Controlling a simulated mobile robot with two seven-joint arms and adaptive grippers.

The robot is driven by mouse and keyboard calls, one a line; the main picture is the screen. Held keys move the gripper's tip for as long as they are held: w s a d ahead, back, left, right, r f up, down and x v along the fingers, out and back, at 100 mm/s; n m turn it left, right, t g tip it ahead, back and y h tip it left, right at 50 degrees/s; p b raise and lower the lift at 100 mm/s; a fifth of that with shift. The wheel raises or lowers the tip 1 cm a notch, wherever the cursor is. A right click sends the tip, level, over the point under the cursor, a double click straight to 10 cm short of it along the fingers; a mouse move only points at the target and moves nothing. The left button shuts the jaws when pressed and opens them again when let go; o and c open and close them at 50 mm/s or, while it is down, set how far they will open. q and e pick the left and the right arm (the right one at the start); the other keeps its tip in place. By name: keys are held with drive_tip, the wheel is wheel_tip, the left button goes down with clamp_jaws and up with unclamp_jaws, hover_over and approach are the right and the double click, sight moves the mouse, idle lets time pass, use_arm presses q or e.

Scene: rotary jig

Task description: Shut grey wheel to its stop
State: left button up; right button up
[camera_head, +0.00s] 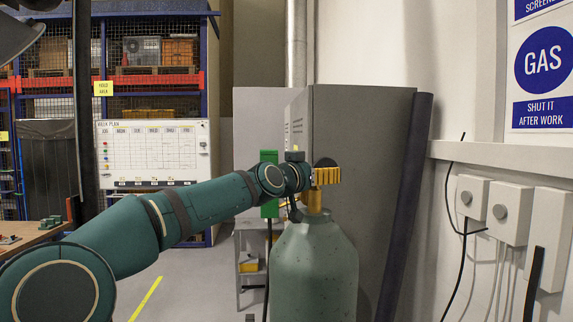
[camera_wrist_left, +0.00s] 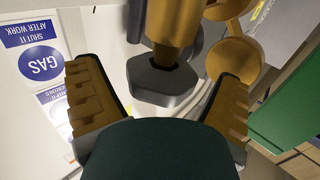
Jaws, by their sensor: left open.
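The grey wheel (camera_wrist_left: 165,80) is a dark grey, many-sided knob on a brass valve stem (camera_wrist_left: 173,22) in the left wrist view. My left gripper (camera_wrist_left: 160,76) is open, with one finger on each side of the wheel. Gaps show between the wheel and both fingers. In the head view my left gripper (camera_head: 326,175) is at the brass valve (camera_head: 313,201) on top of the green gas cylinder (camera_head: 313,268). There the gripper hides much of the valve, and I cannot clearly make out the wheel. My right gripper is not in view.
Round brass parts (camera_wrist_left: 234,61) sit close beside the wheel. A grey cabinet (camera_head: 365,200) stands right behind the cylinder. Wall boxes (camera_head: 510,212) and a gas sign (camera_head: 543,62) are at the right. A small shelf (camera_head: 249,270) stands left of the cylinder; floor at left is clear.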

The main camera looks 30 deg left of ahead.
use_arm(q)
drive_tip(key=n+y+p, duration=0.1)
drive_tip(key=y+p, duration=0.1)
drive_tip(key=p, duration=0.5)
drive_tip(key=shift+d+r, duration=0.1)
drive_tip(key=shift+r, duration=0.1)
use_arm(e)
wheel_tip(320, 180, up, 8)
use_arm(q)
drive_tip(key=s+b, duration=0.5)
drive_tip(key=s, duration=0.8)
drive_tip(key=shift+s+f, duration=0.2)
drive_tip(key=shift+s, duration=0.2)
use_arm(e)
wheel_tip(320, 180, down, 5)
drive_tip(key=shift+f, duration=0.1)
use_arm(q)
drive_tip(key=shift+d, duration=0.1)
